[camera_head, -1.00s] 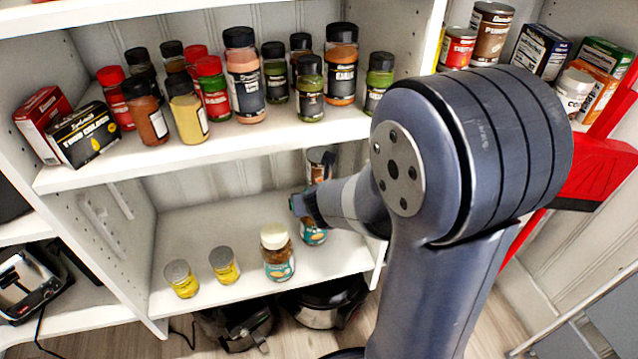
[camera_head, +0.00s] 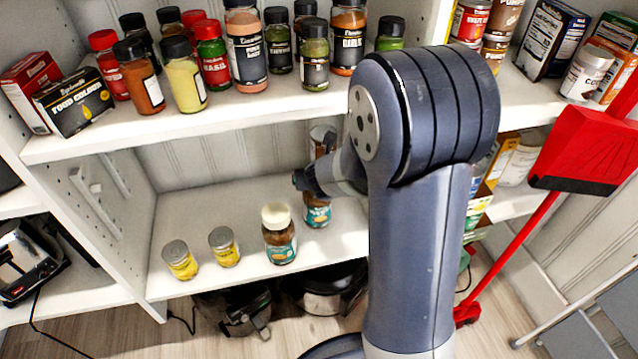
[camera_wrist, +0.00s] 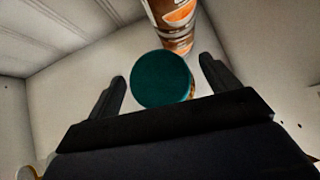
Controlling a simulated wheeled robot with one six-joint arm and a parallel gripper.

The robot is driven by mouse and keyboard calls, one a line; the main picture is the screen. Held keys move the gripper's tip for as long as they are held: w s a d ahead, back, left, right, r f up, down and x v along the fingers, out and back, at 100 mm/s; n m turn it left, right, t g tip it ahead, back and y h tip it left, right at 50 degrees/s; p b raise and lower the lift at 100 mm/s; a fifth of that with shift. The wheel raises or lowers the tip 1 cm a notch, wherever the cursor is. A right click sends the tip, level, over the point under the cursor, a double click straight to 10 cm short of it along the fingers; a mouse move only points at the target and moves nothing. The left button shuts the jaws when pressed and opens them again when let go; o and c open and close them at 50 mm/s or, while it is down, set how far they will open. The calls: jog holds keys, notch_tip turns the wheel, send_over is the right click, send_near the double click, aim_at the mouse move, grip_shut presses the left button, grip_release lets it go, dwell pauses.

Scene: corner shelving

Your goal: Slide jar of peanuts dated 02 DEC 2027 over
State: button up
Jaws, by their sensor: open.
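Two jars with teal labels stand on the lower shelf. One, with a cream lid (camera_head: 279,236), is toward the front. The other jar (camera_head: 317,212) is behind and right of it, partly covered by my gripper (camera_head: 304,181). In the wrist view a round dark teal lid (camera_wrist: 160,80) sits between the two open fingers of my gripper (camera_wrist: 163,72), with small gaps at both sides. It appears to top the jar by my gripper. No date can be read on either jar.
Two small yellow cans (camera_head: 180,261) (camera_head: 224,247) stand at the left of the lower shelf. A brown-orange can (camera_wrist: 176,25) stands just behind the teal lid. The upper shelf (camera_head: 200,122), crowded with spice jars, overhangs.

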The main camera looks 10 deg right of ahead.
jog(key=shift+b+x, duration=0.35)
jog(key=shift+x, duration=1.05)
jog(key=c, duration=1.4)
jog(key=shift+c, duration=0.2)
jog(key=shift+s, duration=0.15)
